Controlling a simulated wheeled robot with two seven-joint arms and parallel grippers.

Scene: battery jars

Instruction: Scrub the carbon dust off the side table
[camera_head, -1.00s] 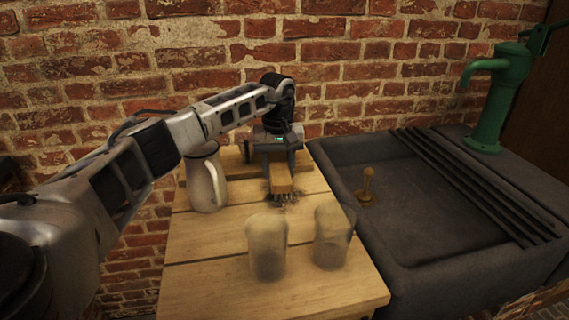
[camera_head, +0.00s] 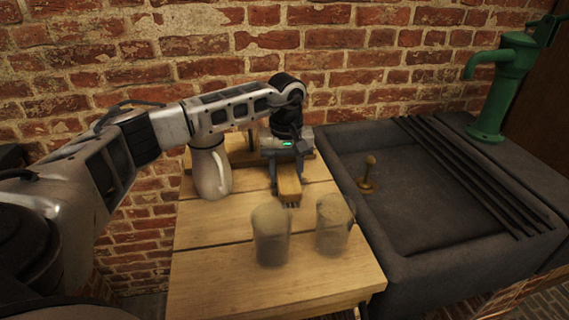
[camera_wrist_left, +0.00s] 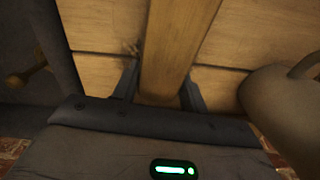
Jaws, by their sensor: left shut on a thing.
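My left gripper (camera_head: 287,178) is shut on a wooden scrubbing brush (camera_head: 289,189) and holds it bristles down at the side table (camera_head: 212,275). The bristles seem to touch the planks, behind the two jars. The brush handle (camera_wrist_left: 178,45) runs between the fingers in the left wrist view. A small dark smudge of carbon dust (camera_wrist_left: 131,47) lies beside the brush there. In the head view hardly any dust shows around the brush; some may be hidden. My right gripper is not in view.
Two dusty jars (camera_head: 270,238) (camera_head: 333,225) stand close in front of the brush. A pale pitcher (camera_head: 209,174) stands left of it. A dark stone sink (camera_head: 425,210) with a brass-coloured knobbed object (camera_head: 368,176) and a green pump (camera_head: 494,85) lie right. The table's front left is clear.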

